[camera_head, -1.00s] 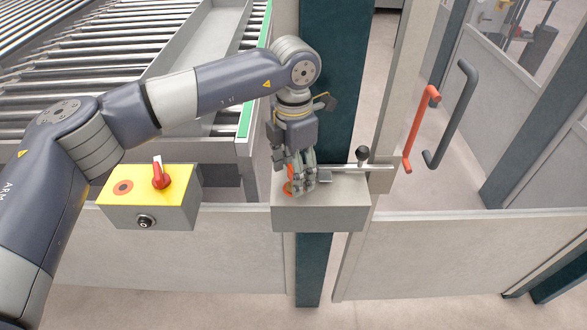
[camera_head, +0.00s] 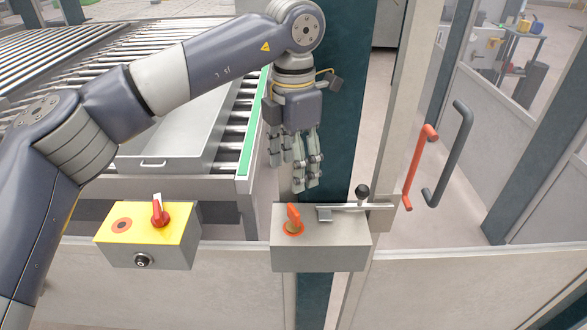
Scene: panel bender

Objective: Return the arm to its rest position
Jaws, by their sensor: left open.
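My left arm (camera_head: 215,68) reaches in from the left, bent at its elbow and wrist. My left gripper (camera_head: 302,188) points down, open and empty, in front of the dark teal post. Its fingertips are just above a grey box (camera_head: 318,256) and appear apart from it. An orange rotary knob (camera_head: 294,218) on the box top is in plain view below the fingers. A metal latch bar with a black ball knob (camera_head: 362,191) lies along the back right of the box. My right gripper is not in view.
A yellow-topped switch box (camera_head: 148,238) with a red rotary switch (camera_head: 160,211) stands at the left on the fence. A roller conveyor (camera_head: 60,60) lies behind. Orange (camera_head: 420,168) and grey (camera_head: 449,158) door handles stand at the right. The dark post (camera_head: 345,130) is close behind the gripper.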

